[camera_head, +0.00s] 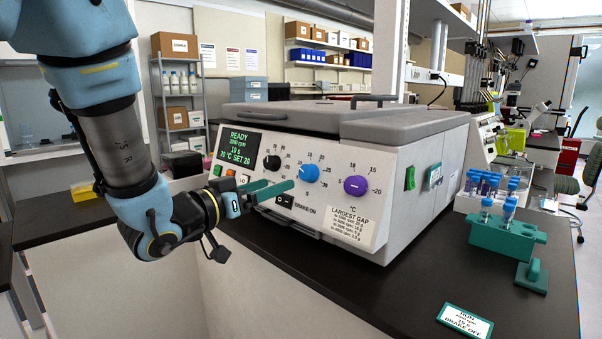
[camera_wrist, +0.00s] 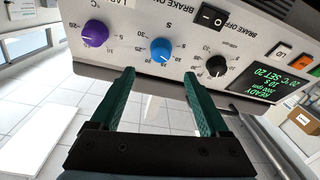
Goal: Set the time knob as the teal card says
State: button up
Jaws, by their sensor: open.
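The blue knob (camera_head: 309,173), marked S in the wrist view (camera_wrist: 161,50), is the middle of three dials on the grey machine's front panel. The display (camera_head: 238,147) reads READY, 10 S, SET 20. My gripper (camera_head: 284,191) is open and empty in front of the panel, left of and below the blue knob. Its teal fingers (camera_wrist: 159,75) straddle the blue knob's line in the wrist view, apart from it.
A black knob (camera_head: 271,162) and a purple knob (camera_head: 355,185) flank the blue one. A black rocker switch (camera_head: 284,200) sits below, near my fingers. A teal tube rack (camera_head: 505,236) stands at right; the front bench is mostly clear.

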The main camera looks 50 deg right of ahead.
aim_at(304, 173)
jog(key=d+p, duration=0.3)
jog(key=d, duration=0.7)
jog(key=shift+w+d+p, duration=0.1)
jog(key=shift+p, duration=0.2)
grip_shut()
